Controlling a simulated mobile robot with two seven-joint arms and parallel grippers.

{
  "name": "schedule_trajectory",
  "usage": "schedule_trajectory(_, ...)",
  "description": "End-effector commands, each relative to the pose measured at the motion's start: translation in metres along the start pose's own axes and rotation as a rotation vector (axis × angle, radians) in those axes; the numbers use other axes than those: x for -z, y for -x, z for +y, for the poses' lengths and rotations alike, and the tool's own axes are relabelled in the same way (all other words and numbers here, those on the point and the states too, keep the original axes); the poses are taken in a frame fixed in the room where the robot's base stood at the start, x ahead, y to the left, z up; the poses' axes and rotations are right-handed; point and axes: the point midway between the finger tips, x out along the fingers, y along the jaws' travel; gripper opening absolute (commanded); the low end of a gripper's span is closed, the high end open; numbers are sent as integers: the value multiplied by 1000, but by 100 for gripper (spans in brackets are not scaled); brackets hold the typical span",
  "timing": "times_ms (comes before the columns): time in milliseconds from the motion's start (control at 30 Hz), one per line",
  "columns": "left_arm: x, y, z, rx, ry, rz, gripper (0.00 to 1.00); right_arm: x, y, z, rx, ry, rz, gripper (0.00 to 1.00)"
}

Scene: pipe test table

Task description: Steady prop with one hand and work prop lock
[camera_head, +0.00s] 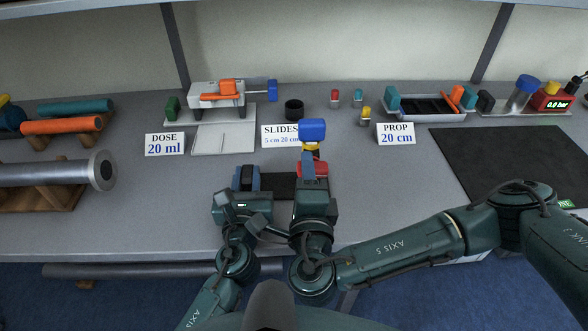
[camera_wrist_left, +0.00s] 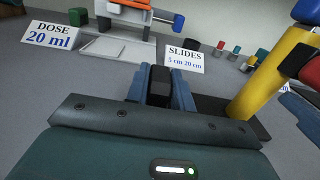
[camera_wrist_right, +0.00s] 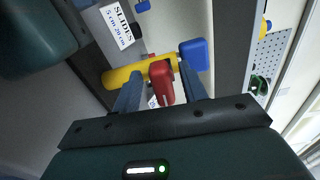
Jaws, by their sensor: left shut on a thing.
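The prop is an upright yellow post with a blue head (camera_head: 312,130) and a red lock piece (camera_wrist_right: 162,82) on its side. The yellow post (camera_wrist_left: 272,85) rises from a dark base plate (camera_head: 280,186) on the table. My left gripper (camera_head: 246,178) is shut on a black upright block (camera_wrist_left: 159,86) at the left end of that plate. My right gripper (camera_head: 314,172) is at the post, its fingers on either side of the red lock piece. In the right wrist view gaps show between the fingers and the red piece, so it looks open.
Behind stand a SLIDES card (camera_head: 281,136), a black cup (camera_head: 294,109) and a PROP card (camera_head: 396,134). A DOSE card (camera_head: 165,145) and syringe rig (camera_head: 216,94) are back left. A dark mat (camera_head: 510,165) lies right. Table between is clear.

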Motion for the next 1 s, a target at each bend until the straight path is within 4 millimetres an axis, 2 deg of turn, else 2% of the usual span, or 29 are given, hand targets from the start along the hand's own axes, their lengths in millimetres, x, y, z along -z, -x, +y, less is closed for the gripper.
schedule_trajectory(333, 0, 0, 0, 1, -1, 0, 0, -1, 4, 0, 0, -2, -2, 47)
schedule_trajectory(700, 0, 0, -1, 2, -1, 0, 0, -1, 61, 0, -2, -3, -4, 47)
schedule_trajectory(833, 0, 0, -1, 3, -1, 0, 0, -1, 72, 0, 0, -2, -3, 47)
schedule_trajectory(1000, 0, 0, -1, 3, 0, 0, 0, -1, 75, -7, 1, -3, 0, 47)
